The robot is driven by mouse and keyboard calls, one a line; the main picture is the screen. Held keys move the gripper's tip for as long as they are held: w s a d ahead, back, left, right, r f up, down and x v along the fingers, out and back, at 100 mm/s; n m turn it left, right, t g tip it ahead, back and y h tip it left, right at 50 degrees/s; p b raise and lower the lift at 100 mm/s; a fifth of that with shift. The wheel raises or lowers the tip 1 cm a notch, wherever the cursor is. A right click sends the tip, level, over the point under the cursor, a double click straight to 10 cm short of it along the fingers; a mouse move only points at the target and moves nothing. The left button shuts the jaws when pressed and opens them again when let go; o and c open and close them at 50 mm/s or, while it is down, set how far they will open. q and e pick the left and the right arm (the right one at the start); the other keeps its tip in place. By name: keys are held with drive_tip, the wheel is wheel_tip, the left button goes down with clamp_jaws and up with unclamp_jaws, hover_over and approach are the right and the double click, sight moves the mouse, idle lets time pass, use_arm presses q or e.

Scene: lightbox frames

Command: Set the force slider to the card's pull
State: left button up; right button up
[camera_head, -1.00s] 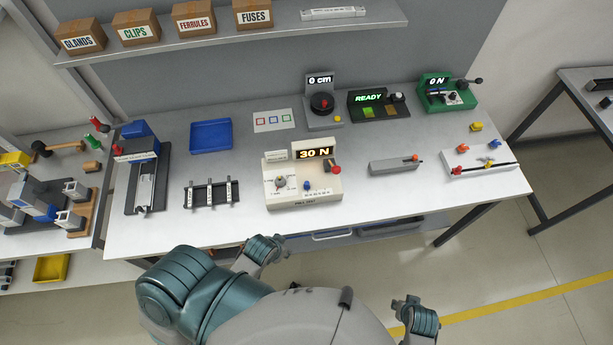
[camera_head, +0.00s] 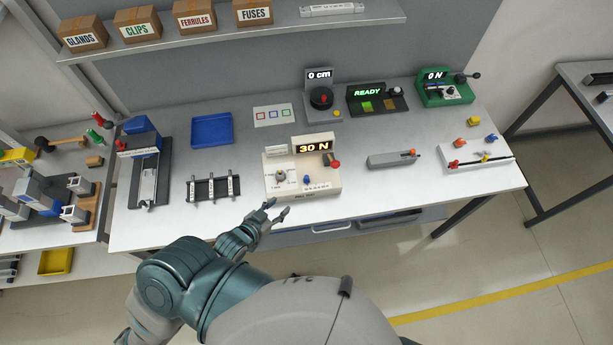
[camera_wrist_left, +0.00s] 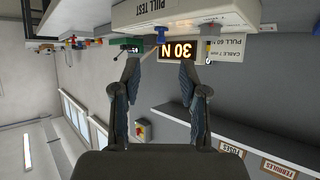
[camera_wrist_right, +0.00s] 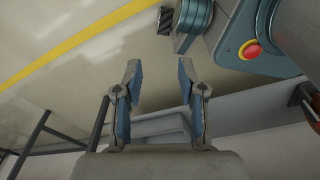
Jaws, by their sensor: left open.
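The cream pull test unit (camera_head: 321,186) stands at the table's front middle. Its lit display (camera_head: 314,145) reads 30 N, and it shows upside down in the left wrist view (camera_wrist_left: 178,51). A card (camera_wrist_left: 235,48) beside the display reads "PULL 60 N". The unit's face has a small blue knob (camera_head: 306,180), a grey dial (camera_head: 281,176) and a red-ended lever (camera_head: 335,164); I cannot tell for sure which is the force slider. My left gripper (camera_head: 278,207) is open and empty, just in front of the unit's front edge. My right gripper (camera_wrist_right: 160,65) is open and empty, away from the table.
A rack with several grey pieces (camera_head: 212,189) lies left of the unit. A grey block with an orange knob (camera_head: 392,160) and a white slide fixture (camera_head: 475,162) lie to the right. A READY box (camera_head: 377,101) and a green 0 N device (camera_head: 445,90) stand behind.

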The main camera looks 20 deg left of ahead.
sight(305, 178)
use_arm(q)
drive_tip(key=shift+t, duration=0.6)
drive_tip(key=x, duration=0.5)
drive_tip(key=r+x, duration=0.1)
drive_tip(key=x, duration=0.5)
drive_tip(key=p+x, duration=0.1)
drive_tip(key=x, duration=0.5)
drive_tip(key=shift+w+r, duration=0.25)
drive_tip(key=shift+w, duration=0.15)
use_arm(e)
drive_tip(key=s, duration=0.3)
drive_tip(key=s+d+f, duration=0.1)
drive_tip(key=s, duration=0.1)
use_arm(q)
clamp_jaws()
